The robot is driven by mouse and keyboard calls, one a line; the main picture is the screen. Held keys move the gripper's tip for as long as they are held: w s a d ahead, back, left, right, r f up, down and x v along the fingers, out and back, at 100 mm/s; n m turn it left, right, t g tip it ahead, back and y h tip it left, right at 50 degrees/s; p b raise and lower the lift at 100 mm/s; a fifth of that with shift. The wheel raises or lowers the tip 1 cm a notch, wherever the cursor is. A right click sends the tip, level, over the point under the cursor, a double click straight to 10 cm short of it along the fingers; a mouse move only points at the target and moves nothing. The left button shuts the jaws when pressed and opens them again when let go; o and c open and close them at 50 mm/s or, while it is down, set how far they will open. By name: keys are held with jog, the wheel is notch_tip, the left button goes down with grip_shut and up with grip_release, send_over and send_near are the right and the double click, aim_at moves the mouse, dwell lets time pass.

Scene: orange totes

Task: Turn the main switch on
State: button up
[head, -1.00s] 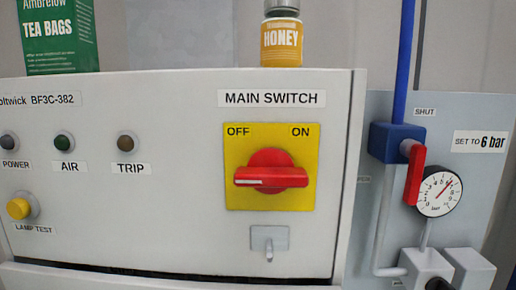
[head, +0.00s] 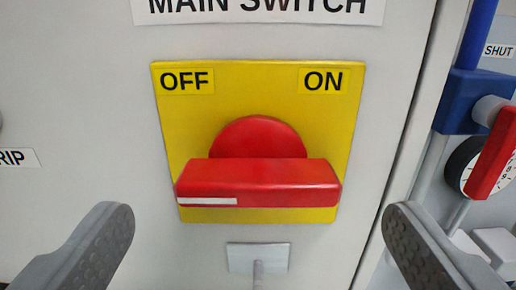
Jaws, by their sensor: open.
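The main switch (head: 258,182) is a red rotary handle on a yellow plate (head: 185,100) marked OFF at upper left and ON at upper right. The handle lies horizontal. Its white mark is at the left end, on the OFF side. My gripper (head: 258,232) is open, with one grey finger at lower left and one at lower right. The fingers are empty and spread wider than the handle, which appears between and above them in the picture. No contact shows.
A grey hasp or latch (head: 258,257) sticks out below the plate. To the right, past the panel edge, stand a blue valve (head: 458,102) with a red lever (head: 493,150) and a gauge (head: 462,165).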

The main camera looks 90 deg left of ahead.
aim_at(258, 199)
jog(key=shift+a, duration=1.75)
jog(key=c, duration=1)
